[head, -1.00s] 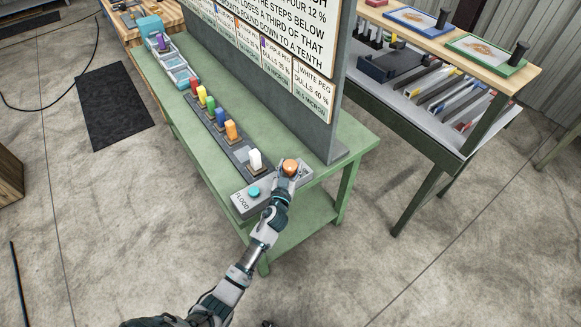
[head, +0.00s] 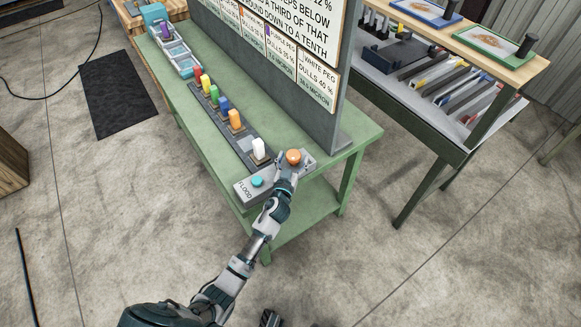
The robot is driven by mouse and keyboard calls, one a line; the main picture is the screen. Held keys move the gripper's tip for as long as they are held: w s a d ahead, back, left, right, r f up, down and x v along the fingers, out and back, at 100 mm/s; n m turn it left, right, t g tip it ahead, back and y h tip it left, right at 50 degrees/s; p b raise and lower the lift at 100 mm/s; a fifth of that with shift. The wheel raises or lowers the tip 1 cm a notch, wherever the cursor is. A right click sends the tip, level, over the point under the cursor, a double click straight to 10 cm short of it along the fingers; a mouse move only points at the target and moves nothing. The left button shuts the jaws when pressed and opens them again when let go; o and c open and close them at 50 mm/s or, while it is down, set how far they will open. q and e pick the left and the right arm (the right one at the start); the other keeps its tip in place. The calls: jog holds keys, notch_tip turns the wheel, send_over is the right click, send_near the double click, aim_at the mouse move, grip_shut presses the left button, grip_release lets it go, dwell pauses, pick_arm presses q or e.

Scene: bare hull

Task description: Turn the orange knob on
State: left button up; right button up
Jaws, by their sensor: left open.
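The orange knob (head: 293,156) is a round cap at the right end of a grey control box (head: 244,190) on the front end of the green bench. A teal button (head: 257,181) sits at the box's left end, by the word FLOOD. My left gripper (head: 286,168) is open, just on the near side of the orange knob. Its fingers are small and partly lost against the grey box, so I cannot tell whether they touch the knob. A dark ridged piece (head: 270,318) at the bottom edge may be part of my right gripper; its jaws cannot be made out.
A white peg (head: 258,149) stands close left of the knob, at the near end of a dark strip with several coloured pegs. A tall sign board (head: 300,80) rises behind. The green bench top (head: 355,132) is clear to the knob's right.

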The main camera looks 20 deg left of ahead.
pick_arm(q)
jog(key=s, duration=1.1)
jog(key=shift+s+d, duration=0.2)
jog(key=shift+d, duration=0.05)
jog(key=shift+f, duration=0.1)
